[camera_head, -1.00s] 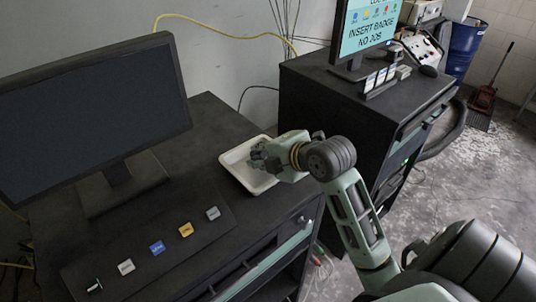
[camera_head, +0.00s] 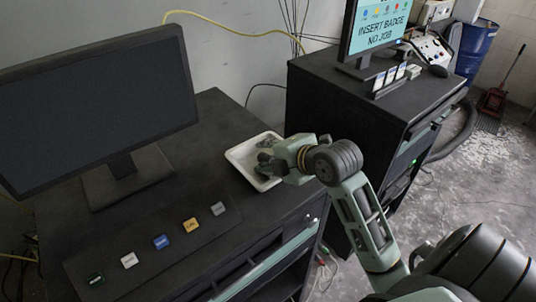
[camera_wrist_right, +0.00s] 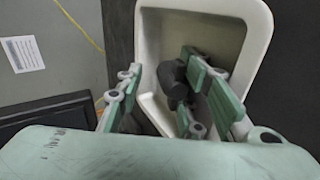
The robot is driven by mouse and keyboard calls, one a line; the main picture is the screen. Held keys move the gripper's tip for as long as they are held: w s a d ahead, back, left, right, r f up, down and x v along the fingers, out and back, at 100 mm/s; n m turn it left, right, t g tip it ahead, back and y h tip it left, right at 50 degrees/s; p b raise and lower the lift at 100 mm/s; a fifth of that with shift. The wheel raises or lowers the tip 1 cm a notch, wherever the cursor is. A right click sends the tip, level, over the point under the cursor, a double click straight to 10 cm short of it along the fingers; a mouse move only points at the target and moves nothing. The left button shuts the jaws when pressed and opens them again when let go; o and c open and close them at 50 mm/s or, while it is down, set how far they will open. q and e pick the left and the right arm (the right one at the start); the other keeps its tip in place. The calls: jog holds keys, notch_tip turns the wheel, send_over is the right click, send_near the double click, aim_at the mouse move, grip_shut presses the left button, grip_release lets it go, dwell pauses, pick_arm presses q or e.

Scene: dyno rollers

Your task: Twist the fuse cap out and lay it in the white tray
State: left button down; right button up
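The white tray (camera_head: 233,157) sits on the right part of the near black cabinet's top. My right gripper (camera_head: 266,164) is over the tray, with its fingers reaching down into it. In the right wrist view the gripper (camera_wrist_right: 160,64) has its two green fingers spread apart. A dark rounded piece, apparently the fuse cap (camera_wrist_right: 174,82), is in the tray (camera_wrist_right: 150,30) beside the right-hand finger, with a gap to the left-hand finger. Whether it touches the right-hand finger or the tray floor I cannot tell. My left gripper is not in view.
A black monitor (camera_head: 100,105) stands behind a row of several small keys (camera_head: 161,242) on the near cabinet (camera_head: 225,120). A second black cabinet (camera_head: 330,100) with a lit screen (camera_head: 395,22) stands to the right. A yellow cable (camera_head: 230,33) hangs along the wall.

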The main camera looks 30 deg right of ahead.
jog(key=shift+v, duration=3.75)
jog(key=shift+f, duration=0.1)
